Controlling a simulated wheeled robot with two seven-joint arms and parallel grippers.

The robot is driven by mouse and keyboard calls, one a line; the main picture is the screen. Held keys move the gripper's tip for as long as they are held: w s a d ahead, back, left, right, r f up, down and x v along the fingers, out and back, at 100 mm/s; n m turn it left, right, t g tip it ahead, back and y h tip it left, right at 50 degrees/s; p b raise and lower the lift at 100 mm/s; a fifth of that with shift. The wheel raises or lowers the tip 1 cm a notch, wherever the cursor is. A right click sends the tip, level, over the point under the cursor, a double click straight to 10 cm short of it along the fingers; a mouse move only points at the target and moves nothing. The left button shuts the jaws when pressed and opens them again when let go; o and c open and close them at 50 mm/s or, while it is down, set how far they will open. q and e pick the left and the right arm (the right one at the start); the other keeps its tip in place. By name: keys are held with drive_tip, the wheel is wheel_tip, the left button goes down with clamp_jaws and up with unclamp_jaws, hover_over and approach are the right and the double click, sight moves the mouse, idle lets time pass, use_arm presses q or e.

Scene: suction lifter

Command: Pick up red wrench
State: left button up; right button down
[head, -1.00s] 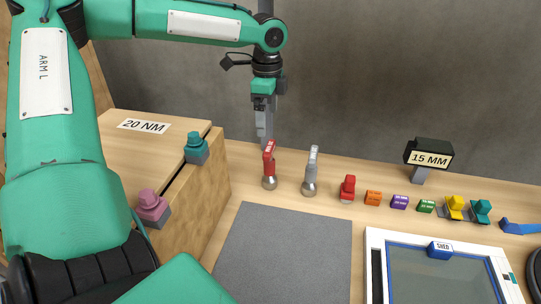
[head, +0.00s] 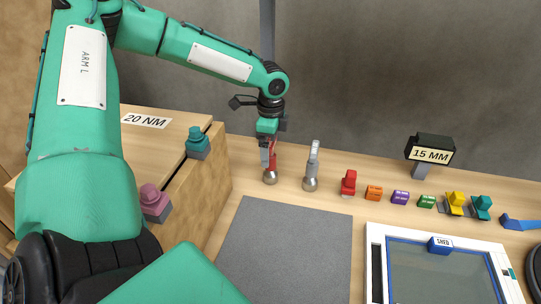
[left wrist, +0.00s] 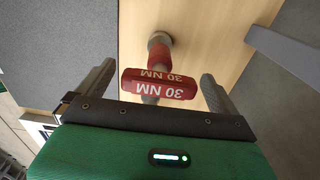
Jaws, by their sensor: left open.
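The red wrench (head: 272,163) stands upright in a round metal base on the table, in front of the back wall. In the left wrist view its red head (left wrist: 158,84) reads "30 NM" and lies between my two fingers. My left gripper (head: 268,155) is open, pointing down at the top of the wrench, with a finger on either side; I see gaps between the fingers and the head. In the left wrist view my left gripper (left wrist: 157,85) spans the head. My right gripper is not in view.
A grey wrench (head: 312,165) stands close on the right. A red block-shaped piece (head: 348,183) and several coloured pieces follow along the table. A wooden box (head: 205,180) marked "20 NM" is on the left. A grey mat (head: 285,250) lies in front, clear.

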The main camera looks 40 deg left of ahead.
use_arm(q)
drive_tip(key=shift+f, duration=0.8)
drive_tip(key=c, duration=1.3)
drive_tip(key=shift+o, duration=0.2)
drive_tip(key=shift+r, duration=0.1)
wheel_tip(320, 180, up, 20)
drive_tip(key=o, duration=0.5)
drive_tip(key=c, duration=0.9)
drive_tip(key=shift+s, duration=0.1)
